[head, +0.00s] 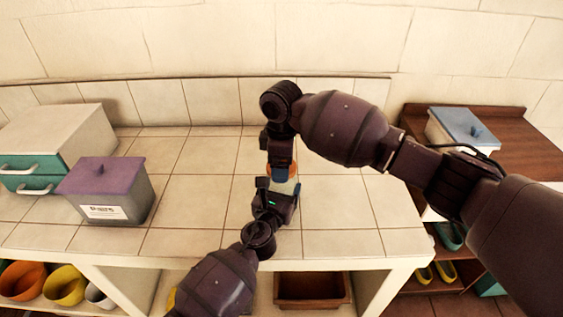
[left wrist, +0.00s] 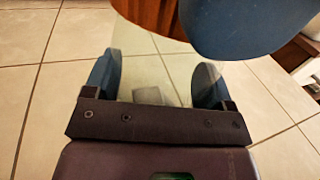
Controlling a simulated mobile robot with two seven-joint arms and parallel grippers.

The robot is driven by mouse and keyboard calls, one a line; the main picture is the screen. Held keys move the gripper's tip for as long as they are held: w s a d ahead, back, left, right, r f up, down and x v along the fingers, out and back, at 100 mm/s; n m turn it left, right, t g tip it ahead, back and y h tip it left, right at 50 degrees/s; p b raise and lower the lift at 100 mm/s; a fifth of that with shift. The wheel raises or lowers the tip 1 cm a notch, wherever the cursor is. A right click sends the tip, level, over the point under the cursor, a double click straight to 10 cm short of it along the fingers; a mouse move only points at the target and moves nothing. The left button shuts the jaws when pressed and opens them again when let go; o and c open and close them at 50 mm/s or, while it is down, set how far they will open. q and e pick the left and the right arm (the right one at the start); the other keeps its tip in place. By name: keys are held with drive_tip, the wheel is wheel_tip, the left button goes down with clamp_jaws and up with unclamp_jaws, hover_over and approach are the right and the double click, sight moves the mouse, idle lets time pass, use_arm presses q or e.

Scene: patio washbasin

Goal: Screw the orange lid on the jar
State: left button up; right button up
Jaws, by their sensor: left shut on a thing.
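The clear jar (head: 289,186) stands on the tiled counter, mostly hidden behind my grippers. In the left wrist view the see-through jar (left wrist: 152,72) sits between the blue fingers of my left gripper (left wrist: 156,84), which is shut on it. My left gripper (head: 281,188) comes from the front in the head view. The ribbed orange lid (head: 284,169) is at the jar's top, and its side shows in the left wrist view (left wrist: 150,14). My right gripper (head: 281,174) points down over the lid. One blue finger is beside the lid; its grip and the lid's seating are unclear.
A grey box with a purple lid (head: 103,190) and a white drawer unit with teal fronts (head: 50,150) stand at the left. A blue-lidded box (head: 462,130) is on the wooden table at the right. The tiled counter (head: 345,215) is clear around the jar.

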drive_tip(key=m, duration=0.4)
drive_tip(key=o, duration=1)
wheel_tip(320, 180, up, 12)
use_arm(q)
drive_tip(key=o, duration=1.7)
drive_tip(key=p+v, duration=0.1)
drive_tip(key=v, duration=0.8)
drive_tip(key=shift+a, duration=0.1)
drive_tip(key=shift+v, duration=0.9)
use_arm(e)
drive_tip(key=shift+r, duration=0.65)
